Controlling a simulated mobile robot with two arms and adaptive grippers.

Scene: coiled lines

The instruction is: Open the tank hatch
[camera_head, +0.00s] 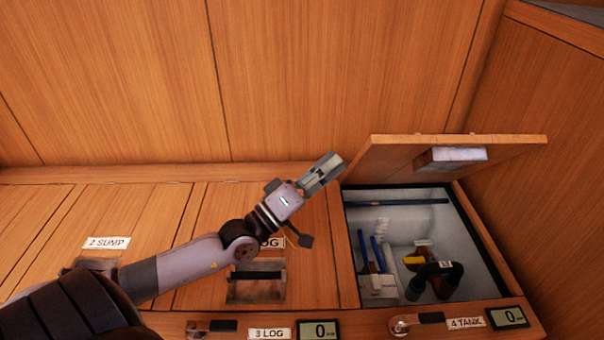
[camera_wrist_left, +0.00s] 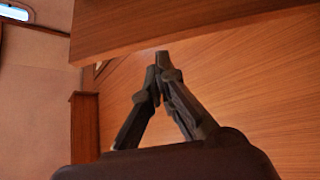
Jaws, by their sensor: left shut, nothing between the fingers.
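The tank hatch (camera_head: 400,152) is a wooden lid that stands raised and tilted over an open compartment at the right. A pale block (camera_head: 450,157) is fixed on its face. The label 4 TANK (camera_head: 466,323) sits on the front rail below the opening. My left gripper (camera_head: 328,168) is shut and empty, with its tips close to the left edge of the raised lid. I cannot tell whether they touch it. In the left wrist view the closed fingers (camera_wrist_left: 160,62) point up towards a wooden panel edge. My right gripper is not in view.
The 3 LOG hatch (camera_head: 310,230) and 2 SUMP hatch (camera_head: 85,215) lie closed. Wooden walls stand behind and at the right.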

